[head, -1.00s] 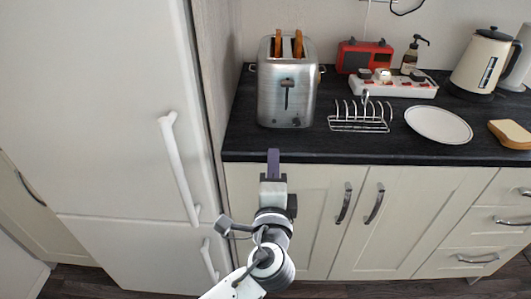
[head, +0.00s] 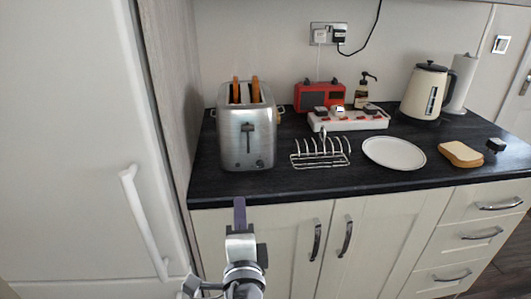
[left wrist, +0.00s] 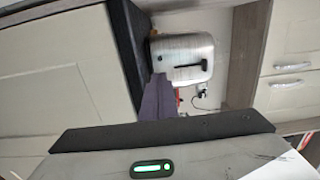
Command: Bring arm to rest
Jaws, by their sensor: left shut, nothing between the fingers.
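My left gripper (head: 240,212) is shut and empty, pointing up in front of the counter's front edge, below the toaster. Its purple-grey fingers also show in the left wrist view (left wrist: 158,98). The steel toaster (head: 247,138) stands on the black counter (head: 290,184) with two slices of bread (head: 246,91) sticking out of its top. The toaster shows in the left wrist view too (left wrist: 181,58). My right gripper is in neither view.
A wire toast rack (head: 320,154), a white plate (head: 394,153) and bread slices (head: 460,154) lie on the counter. Behind are a red radio (head: 319,96), a power strip (head: 350,120), a soap bottle and a kettle (head: 425,92). A fridge (head: 70,150) stands at the left.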

